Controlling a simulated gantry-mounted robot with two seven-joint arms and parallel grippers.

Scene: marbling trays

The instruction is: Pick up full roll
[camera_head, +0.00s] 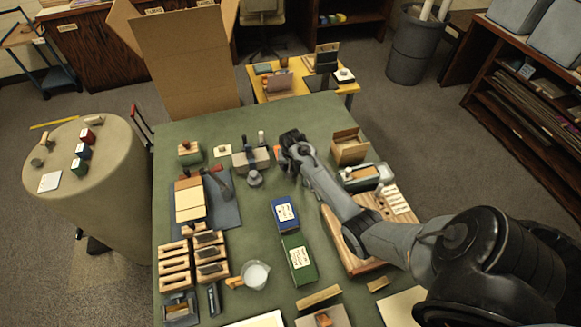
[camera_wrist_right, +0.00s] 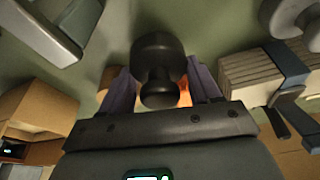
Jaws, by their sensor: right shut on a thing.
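My right gripper (camera_head: 284,150) is at the far middle of the green table, with its arm coming in from the right. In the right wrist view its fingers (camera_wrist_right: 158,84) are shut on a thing. A dark, rounded, knob-like piece (camera_wrist_right: 158,60) sits between the fingers. An orange thing (camera_wrist_right: 186,92) shows behind it, mostly hidden. In the head view a bit of orange (camera_head: 278,150) shows beside the gripper. I cannot tell clearly whether the held thing is the full roll. My left gripper is not in view.
A pale block with a dark strap (camera_head: 241,160) and a grey knobbed weight (camera_head: 254,179) stand left of the gripper. An open cardboard box (camera_head: 349,150) stands to its right. Blue (camera_head: 285,214) and green (camera_head: 299,258) boxes lie nearer. Green tabletop (camera_head: 255,222) is bare left of them.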

